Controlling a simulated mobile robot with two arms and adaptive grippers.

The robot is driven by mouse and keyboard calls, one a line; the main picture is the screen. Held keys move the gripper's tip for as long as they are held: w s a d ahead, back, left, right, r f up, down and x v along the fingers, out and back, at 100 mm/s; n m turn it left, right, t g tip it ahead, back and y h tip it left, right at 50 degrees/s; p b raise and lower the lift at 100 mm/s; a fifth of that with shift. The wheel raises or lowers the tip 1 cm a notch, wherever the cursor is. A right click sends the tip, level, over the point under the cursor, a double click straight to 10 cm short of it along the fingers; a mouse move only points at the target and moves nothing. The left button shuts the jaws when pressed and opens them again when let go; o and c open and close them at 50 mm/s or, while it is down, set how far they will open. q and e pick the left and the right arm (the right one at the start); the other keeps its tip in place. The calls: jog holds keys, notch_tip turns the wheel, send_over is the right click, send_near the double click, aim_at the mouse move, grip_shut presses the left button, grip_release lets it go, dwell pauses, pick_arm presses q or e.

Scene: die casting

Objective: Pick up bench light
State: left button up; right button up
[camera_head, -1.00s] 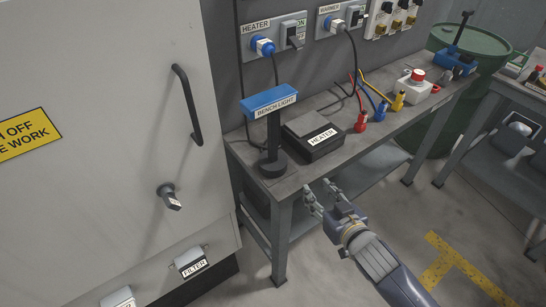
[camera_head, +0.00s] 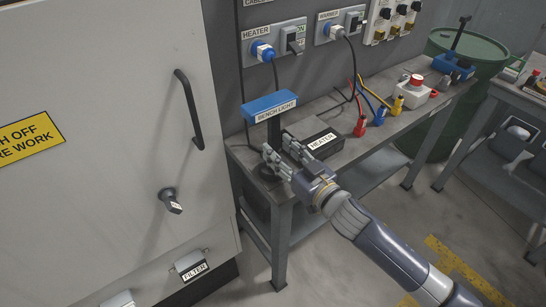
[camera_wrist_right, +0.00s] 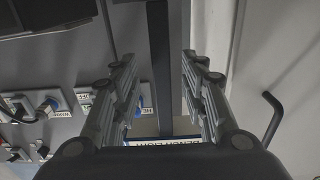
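The bench light (camera_head: 270,103) stands upright at the left end of the bench, with a blue labelled head on a dark post and a round base. My right gripper (camera_head: 278,147) is open at the post, below the blue head, and covers part of the post and base. In the right wrist view the dark post (camera_wrist_right: 159,65) runs between the two spread fingers of the right gripper (camera_wrist_right: 150,62), with gaps on both sides. The light's label shows low in that view, partly hidden by the gripper. My left gripper is not in view.
A black heater box (camera_head: 320,139) sits just right of the light. Red, blue and yellow plugs, a red-button box (camera_head: 412,93) and cables lie farther along the bench (camera_head: 366,151). A grey cabinet with a handle (camera_head: 189,108) stands close on the left. Wall sockets are behind.

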aim_at(275, 145)
jog(key=x, duration=0.3)
jog(key=shift+w+a, duration=0.15)
jog(key=shift+a, duration=0.1)
grip_shut()
jog(key=shift+r, duration=0.25)
